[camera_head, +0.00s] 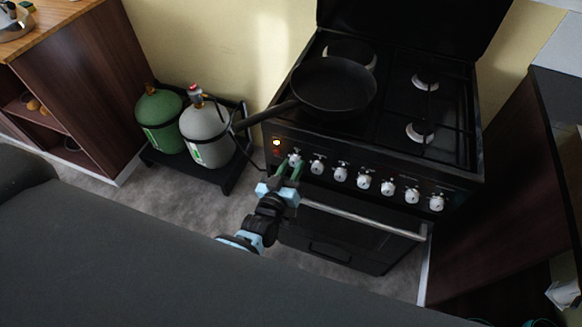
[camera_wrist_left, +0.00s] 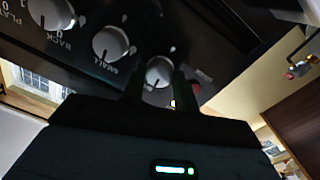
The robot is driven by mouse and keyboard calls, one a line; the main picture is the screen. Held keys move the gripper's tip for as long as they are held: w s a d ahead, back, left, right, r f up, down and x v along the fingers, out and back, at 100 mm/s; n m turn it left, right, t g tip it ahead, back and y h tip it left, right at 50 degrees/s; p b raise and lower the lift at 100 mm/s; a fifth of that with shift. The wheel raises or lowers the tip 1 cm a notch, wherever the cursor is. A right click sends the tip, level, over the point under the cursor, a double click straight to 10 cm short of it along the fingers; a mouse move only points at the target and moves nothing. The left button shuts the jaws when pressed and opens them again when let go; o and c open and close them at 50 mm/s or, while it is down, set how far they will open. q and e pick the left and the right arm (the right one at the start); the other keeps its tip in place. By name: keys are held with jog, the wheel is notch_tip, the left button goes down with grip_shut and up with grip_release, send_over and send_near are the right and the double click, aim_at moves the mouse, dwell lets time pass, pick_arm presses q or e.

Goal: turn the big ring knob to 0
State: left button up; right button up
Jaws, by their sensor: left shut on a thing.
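The black stove (camera_head: 335,215) has a row of white knobs along its front panel. My left gripper (camera_head: 288,172) reaches up from below to the leftmost knob (camera_head: 295,159) and is shut on it. In the left wrist view this knob (camera_wrist_left: 158,72) shows between the two dark fingers (camera_wrist_left: 158,85). Its label is not readable, so I cannot confirm from print that it is the big ring knob, nor tell its setting. The knob beside it (camera_wrist_left: 110,43) is marked SMALL. My right gripper is not in view.
A black frying pan (camera_head: 335,84) sits on the hob, its handle sticking out to the left above the gripper. A green gas bottle (camera_head: 158,118) and a grey one (camera_head: 205,130) stand left of the stove. The oven door handle (camera_head: 365,221) runs below the knobs.

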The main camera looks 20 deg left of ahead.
pick_arm(q)
jog(key=shift+m, duration=0.7)
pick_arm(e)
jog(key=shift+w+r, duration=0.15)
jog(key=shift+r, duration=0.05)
pick_arm(q)
jog(key=o, duration=1)
jog(key=shift+c, duration=0.2)
jog(key=s, duration=0.7)
jog(key=shift+s+a, duration=0.3)
jog(key=shift+s, duration=0.1)
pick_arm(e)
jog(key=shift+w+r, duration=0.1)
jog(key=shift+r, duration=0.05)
